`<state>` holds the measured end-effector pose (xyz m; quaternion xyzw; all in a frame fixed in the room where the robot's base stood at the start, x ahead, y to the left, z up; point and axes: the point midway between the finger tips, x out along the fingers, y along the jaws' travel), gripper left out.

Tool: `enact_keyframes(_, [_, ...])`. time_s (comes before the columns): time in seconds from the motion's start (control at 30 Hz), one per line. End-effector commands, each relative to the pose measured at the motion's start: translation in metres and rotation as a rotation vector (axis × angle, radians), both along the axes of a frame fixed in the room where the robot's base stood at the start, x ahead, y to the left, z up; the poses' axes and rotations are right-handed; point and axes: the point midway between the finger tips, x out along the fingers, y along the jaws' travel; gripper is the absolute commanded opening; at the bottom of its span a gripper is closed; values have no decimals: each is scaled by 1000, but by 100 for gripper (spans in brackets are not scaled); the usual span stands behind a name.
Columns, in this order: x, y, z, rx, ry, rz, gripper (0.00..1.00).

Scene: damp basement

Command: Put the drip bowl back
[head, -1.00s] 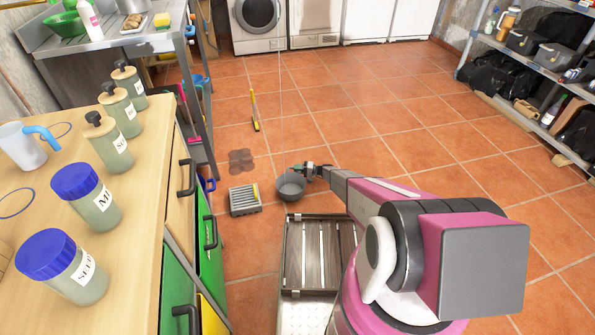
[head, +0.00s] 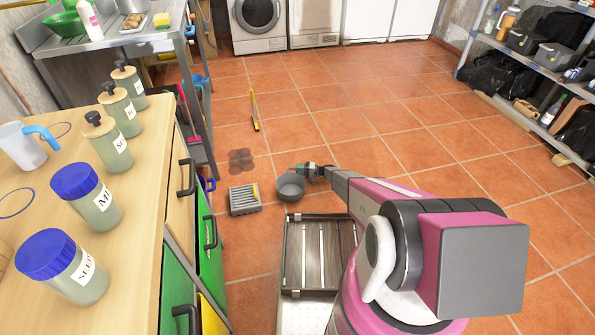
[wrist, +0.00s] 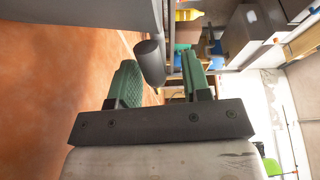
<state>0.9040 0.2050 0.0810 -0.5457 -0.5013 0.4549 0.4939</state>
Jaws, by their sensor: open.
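The drip bowl (head: 290,188), round and dark grey, stands on the tiled floor in the middle of the head view. My gripper (head: 299,170) is low, right at the bowl's far rim. In the wrist view its two green fingers are apart, with a dark cylinder (wrist: 151,62), which looks like a handle, in the gap between them. A large grey surface fills the upper left there, probably the bowl's side. Whether a finger touches the cylinder I cannot tell. A dark damp patch (head: 241,160) marks the floor left of the bowl.
A grey slatted box (head: 244,200) sits just left of the bowl. The counter with jars (head: 84,195) and its green drawers bound the left. A yellow-handled tool (head: 254,110) lies farther back. Shelving (head: 530,75) stands at the right; the floor between is clear.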

Motion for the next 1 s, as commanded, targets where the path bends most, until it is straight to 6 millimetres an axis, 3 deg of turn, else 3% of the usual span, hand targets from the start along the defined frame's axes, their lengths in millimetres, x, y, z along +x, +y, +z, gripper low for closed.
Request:
enact_keyframes(0.4, [-7,-81,0,-1,0,-1,44])
enact_keyframes(0.7, [-12,-106,6,-8,3,5,44])
enact_keyframes(0.77, [-20,-105,18,-29,9,18,44])
enact_keyframes(0.87, [-44,-100,58,-105,34,64,44])
enact_keyframes(1.0, [-98,-95,136,-294,88,145,44])
